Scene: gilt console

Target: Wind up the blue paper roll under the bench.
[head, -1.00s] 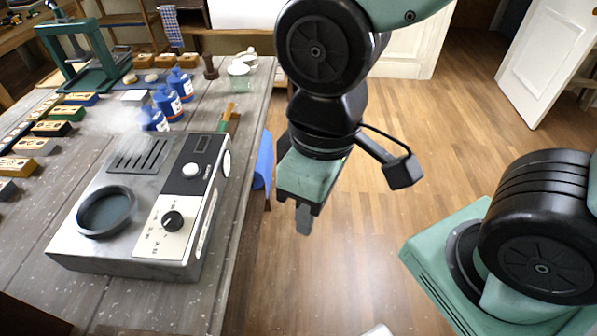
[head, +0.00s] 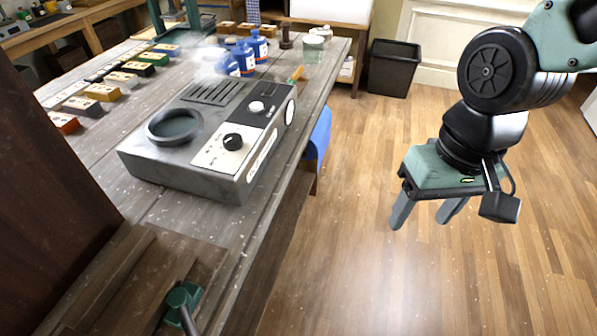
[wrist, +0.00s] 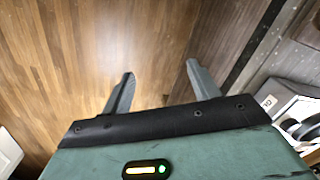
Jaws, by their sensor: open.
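A blue sheet (head: 318,137), which looks like the paper, hangs at the right side of the grey wooden bench (head: 262,215), behind the hot-plate device. Only part of it shows; I cannot make out a roll or a winding handle, and the bench hides what lies underneath. My gripper (head: 423,222) is open and empty, pointing down over the wooden floor, to the right of the bench and clear of the sheet. In the wrist view, its two fingers (wrist: 160,70) stand apart with only floor between them. The blue sheet is not seen in the wrist view.
A grey device (head: 205,178) with a round well and knobs stands on the bench. Blue bottles (head: 240,55) stand behind it. A green-handled clamp (head: 183,297) is at the near end. A black bin (head: 390,68) stands beyond the bench. The floor right of the bench is clear.

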